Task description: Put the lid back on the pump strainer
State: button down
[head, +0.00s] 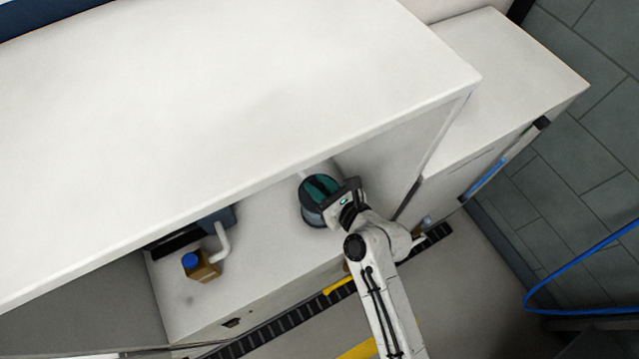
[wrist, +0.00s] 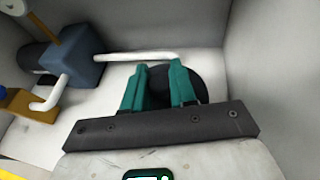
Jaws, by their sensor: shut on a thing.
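The pump strainer (head: 312,216) is a clear round bowl on the floor of the white compartment, under the overhanging top. A dark round lid (wrist: 205,82) is at the top of the strainer, seen from above. My gripper (head: 321,187) has teal fingers over the lid, and in the wrist view the gripper (wrist: 159,72) is shut on it with the fingers a little apart. The lid covers the bowl's rim, and I cannot tell whether it sits flush. The bowl is hidden below the lid in the wrist view.
A blue-grey pump box (wrist: 73,56) stands left, with a white pipe (wrist: 125,56) running toward the strainer. A brown block with a blue cap (head: 190,261) stands near the front edge. The white top (head: 230,100) overhangs the compartment, and its right wall is close.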

jog(key=shift+f, duration=0.35)
dwell(0.7)
jog(key=c, duration=0.8)
grip_release()
jog(key=b+v, duration=0.1)
jog(key=v, duration=1)
jog(key=shift+f, duration=0.15)
jog(key=s+d+f+n+g+h, duration=0.1)
jog(key=s+d+n+g+h, duration=0.2)
jog(key=s+d+n, duration=0.3)
jog(key=s+d+f+n+g+h, duration=0.1)
jog(key=s+d+n+g+h, duration=0.2)
jog(key=s+d+n, duration=0.3)
jog(key=s+d+f+n+g+h, duration=0.1)
jog(key=s+d+n+g+h, duration=0.1)
jog(key=s+d+n+h, duration=0.2)
jog(key=shift+s+d+f+n+g, duration=0.15)
jog(key=shift+s+d+n, duration=0.35)
jog(key=shift+d+n, duration=0.95)
jog(key=shift+s+d+r+n+g, duration=0.1)
jog(key=shift+s+d+n, duration=0.7)
jog(key=shift+n, duration=1.15)
jog(key=shift+s+d+f+n+g, duration=0.15)
jog(key=shift+s+d+n, duration=0.1)
jog(key=shift+d+n, duration=1.3)
